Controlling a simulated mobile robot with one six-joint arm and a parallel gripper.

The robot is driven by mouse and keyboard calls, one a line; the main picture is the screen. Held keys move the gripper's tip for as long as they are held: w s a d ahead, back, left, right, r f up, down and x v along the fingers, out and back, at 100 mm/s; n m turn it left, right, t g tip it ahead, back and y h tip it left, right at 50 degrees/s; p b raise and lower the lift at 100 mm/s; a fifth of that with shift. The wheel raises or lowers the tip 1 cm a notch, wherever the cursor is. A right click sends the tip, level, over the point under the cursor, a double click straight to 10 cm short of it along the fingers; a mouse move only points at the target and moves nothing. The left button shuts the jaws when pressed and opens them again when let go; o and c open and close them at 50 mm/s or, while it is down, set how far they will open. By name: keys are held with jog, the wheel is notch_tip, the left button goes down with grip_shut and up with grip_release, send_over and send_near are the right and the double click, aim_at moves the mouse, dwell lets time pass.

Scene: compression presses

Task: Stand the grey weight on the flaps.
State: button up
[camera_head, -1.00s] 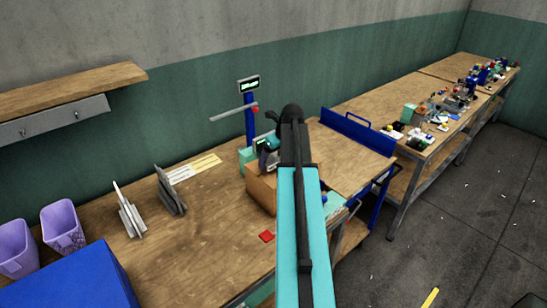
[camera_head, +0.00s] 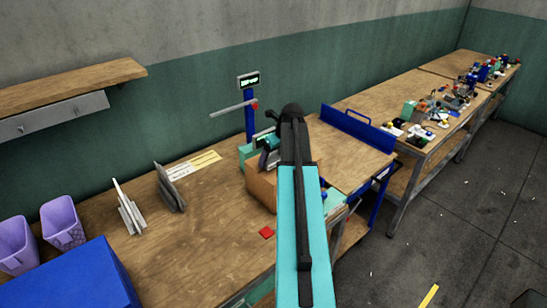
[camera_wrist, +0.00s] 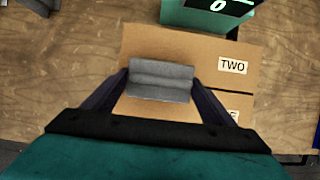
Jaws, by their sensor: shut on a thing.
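The grey weight (camera_wrist: 160,80) is a ribbed grey block in the wrist view. My gripper (camera_wrist: 160,88) is shut on it, one dark finger at each side. The weight is over the top of a brown cardboard box (camera_wrist: 200,48) with a white label reading "TWO"; I cannot tell whether it touches the flaps. In the head view the box (camera_head: 261,186) stands on the bench, partly hidden by my arm. The weight is hidden there.
A green press base with a display (camera_wrist: 215,10) stands just behind the box. A blue post with a screen (camera_head: 249,100) rises there. The bench middle is clear.

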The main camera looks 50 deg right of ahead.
jog(key=shift+f, duration=0.45)
dwell(1.0)
jog(key=o, duration=1.7)
jog(key=shift+f, duration=0.2)
jog(key=shift+b+v, duration=2.15)
jog(key=shift+v, duration=4.9)
